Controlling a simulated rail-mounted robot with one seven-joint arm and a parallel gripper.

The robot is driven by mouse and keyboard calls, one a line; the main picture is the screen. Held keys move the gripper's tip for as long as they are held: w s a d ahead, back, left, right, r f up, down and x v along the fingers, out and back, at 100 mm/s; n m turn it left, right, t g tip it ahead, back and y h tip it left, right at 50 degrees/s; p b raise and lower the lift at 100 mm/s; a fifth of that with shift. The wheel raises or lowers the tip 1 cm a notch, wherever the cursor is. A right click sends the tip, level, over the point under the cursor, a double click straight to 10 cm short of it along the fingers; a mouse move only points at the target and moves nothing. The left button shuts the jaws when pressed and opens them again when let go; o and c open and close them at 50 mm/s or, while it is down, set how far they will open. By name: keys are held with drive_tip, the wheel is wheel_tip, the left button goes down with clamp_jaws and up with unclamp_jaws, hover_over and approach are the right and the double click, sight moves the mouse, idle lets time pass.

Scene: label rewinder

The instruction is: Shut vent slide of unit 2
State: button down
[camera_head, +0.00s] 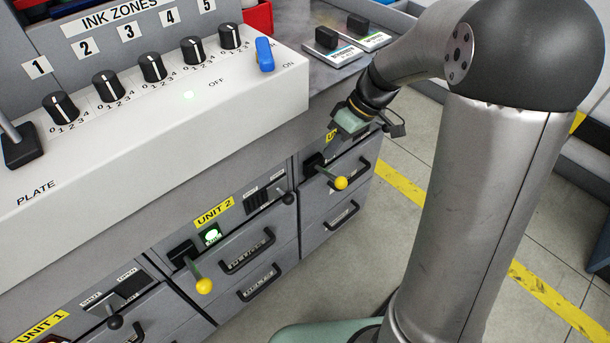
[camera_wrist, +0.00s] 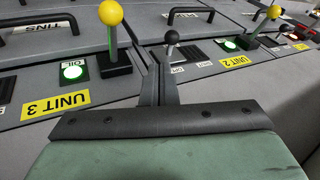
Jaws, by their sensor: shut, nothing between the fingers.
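Unit 2's vent slide (camera_head: 265,197) is a dark slotted plate right of the yellow UNIT 2 label (camera_head: 214,211). Its black ball knob (camera_head: 288,198) stands at the right end of the plate. In the wrist view the black knob (camera_wrist: 171,37) rises just beyond my fingers, with the UNIT 2 label (camera_wrist: 235,61) to its right. My gripper (camera_wrist: 158,75) is shut and empty, and its fingers partly cover the slide area. In the head view my gripper (camera_head: 337,143) is above the unit 3 panel, right of the knob and apart from it.
Unit 2's yellow-knobbed lever (camera_head: 204,286) and lit green lamp (camera_head: 212,235) are left of the slide. Unit 3's yellow-knobbed lever (camera_head: 341,183) stands right of it, near my gripper. Drawer handles (camera_head: 247,250) project below. The ink-zone console (camera_head: 150,125) overhangs behind.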

sight(284, 196)
drive_tip(key=shift+n+y, duration=0.5)
drive_tip(key=shift+n, duration=0.2)
drive_tip(key=w+f, duration=0.1)
drive_tip(key=w+f+b, duration=0.1)
drive_tip(key=w+f, duration=0.1)
drive_tip(key=shift+w+d, duration=0.2)
drive_tip(key=shift+d, duration=0.15)
drive_tip(key=shift+a+f, duration=0.1)
drive_tip(key=shift+f, duration=0.05)
drive_tip(key=b+x, duration=0.1)
drive_tip(key=x, duration=0.9)
drive_tip(key=shift+a+f, duration=0.15)
drive_tip(key=shift+s+a+f, duration=0.15)
drive_tip(key=shift+s+a, duration=0.95)
drive_tip(key=shift+s, duration=0.25)
